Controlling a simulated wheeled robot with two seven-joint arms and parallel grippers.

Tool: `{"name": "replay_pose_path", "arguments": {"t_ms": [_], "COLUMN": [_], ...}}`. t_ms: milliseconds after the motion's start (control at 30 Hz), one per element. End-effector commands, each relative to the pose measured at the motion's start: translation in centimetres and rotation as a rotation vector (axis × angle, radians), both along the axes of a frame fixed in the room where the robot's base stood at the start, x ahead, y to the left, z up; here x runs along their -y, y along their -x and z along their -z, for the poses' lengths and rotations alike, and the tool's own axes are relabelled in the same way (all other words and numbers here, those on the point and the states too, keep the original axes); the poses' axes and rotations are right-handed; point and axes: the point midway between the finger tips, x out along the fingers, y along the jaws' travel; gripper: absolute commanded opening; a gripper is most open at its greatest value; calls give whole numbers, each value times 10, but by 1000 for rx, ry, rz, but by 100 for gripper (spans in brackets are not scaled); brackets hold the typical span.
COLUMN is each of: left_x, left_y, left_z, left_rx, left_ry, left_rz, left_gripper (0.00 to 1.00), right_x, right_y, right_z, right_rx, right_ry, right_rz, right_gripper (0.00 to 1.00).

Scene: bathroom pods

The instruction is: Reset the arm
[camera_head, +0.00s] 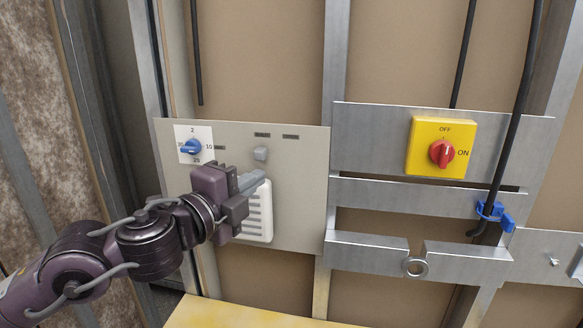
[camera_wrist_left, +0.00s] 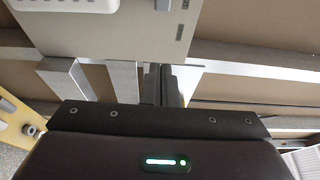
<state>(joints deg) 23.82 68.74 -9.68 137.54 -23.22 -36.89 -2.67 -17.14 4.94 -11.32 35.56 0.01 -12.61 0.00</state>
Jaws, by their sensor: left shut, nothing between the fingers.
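My left arm comes in from the left in the head view. Its gripper (camera_head: 256,180) is shut and empty, in front of the light grey wall panel (camera_head: 310,200). It partly covers the white slotted vent (camera_head: 262,225) on that panel. I cannot tell whether it touches the panel. In the left wrist view the closed fingers (camera_wrist_left: 165,84) show beyond the dark gripper body, with nothing between them. My right gripper is not in view.
A blue dial (camera_head: 190,146) and a small grey block (camera_head: 261,154) sit on the panel. A yellow switch box (camera_head: 423,150) with a red knob (camera_head: 441,153) is right of it. A blue clamp (camera_head: 495,215) grips a black cable. A yellow surface (camera_head: 235,315) lies below.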

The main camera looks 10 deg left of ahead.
Motion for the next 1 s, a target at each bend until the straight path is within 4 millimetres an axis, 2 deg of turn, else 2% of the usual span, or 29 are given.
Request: {"name": "replay_pose_path", "arguments": {"t_ms": [67, 167, 267, 367, 433, 500, 600, 700, 800, 1000], "left_x": [1, 2, 3, -1, -6, -10, -14, -15, -13, -5], "left_y": [0, -2, -1, 7, 20, 39, 71, 105, 137, 200], "left_z": [4, 23, 62, 118, 161, 204, 257, 297, 327, 370], "left_rx": [-8, -54, -155, -310, -436, -566, -741, -887, -1011, -1231], "left_ry": [13, 87, 232, 422, 551, 668, 800, 892, 960, 1066], "left_rz": [-3, -27, -93, -214, -321, -438, -600, -740, -861, -1077], "left_gripper": [0, 0, 0, 0, 0, 0, 0, 0, 0, 0], "right_x": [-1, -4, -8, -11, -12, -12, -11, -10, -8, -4], "right_y": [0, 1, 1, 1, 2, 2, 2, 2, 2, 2], "right_z": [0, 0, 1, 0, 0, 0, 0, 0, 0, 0], "right_rx": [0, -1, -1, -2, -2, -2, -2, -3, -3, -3], "right_ry": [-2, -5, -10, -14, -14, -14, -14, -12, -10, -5], "right_rz": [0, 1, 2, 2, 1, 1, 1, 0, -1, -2], "right_gripper": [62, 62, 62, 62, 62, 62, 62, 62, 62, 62]}}
